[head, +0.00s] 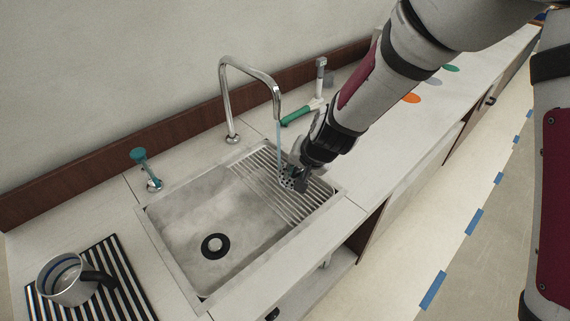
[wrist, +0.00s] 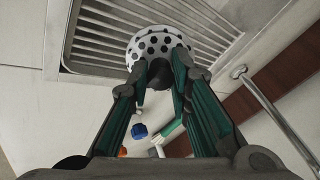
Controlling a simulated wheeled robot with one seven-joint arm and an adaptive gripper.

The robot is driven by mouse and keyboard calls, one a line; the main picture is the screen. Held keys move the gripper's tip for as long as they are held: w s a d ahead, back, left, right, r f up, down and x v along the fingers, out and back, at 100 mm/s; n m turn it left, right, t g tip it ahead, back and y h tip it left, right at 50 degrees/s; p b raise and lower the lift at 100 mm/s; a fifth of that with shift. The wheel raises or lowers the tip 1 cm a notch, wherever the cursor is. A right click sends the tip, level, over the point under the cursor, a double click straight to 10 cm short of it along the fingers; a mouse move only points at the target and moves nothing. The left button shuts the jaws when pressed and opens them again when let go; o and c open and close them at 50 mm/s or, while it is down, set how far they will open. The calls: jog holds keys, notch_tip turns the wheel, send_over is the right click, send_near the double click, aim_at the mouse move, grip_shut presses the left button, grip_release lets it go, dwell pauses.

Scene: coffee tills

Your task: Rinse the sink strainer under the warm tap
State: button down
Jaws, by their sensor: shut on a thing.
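My gripper (head: 299,179) is over the ribbed right part of the steel sink (head: 180,222). It is shut on the sink strainer (head: 287,184), a small pale cup with dark holes. In the wrist view the strainer (wrist: 152,42) sits at the fingertips (wrist: 160,72), its lower part partly covered by them. The chrome tap (head: 228,95) arches over the sink, and a thin bluish stream (head: 279,145) falls from its spout to the strainer. A teal-handled lever (head: 142,158) stands left of the tap. A green-handled fitting (head: 298,115) lies to its right.
The black-ringed drain (head: 215,246) is in the bare left part of the sink. Orange, grey and green discs (head: 411,98) lie on the counter beyond my arm.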

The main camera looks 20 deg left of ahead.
jog(key=shift+s+d, duration=1.2)
dwell(0.3)
dwell(0.3)
jog(key=s+d+r+p, duration=0.2)
jog(key=s+d+r, duration=0.1)
jog(key=r, duration=0.1)
jog(key=shift+s+d, duration=0.25)
jog(key=shift+s, duration=0.05)
dwell(0.8)
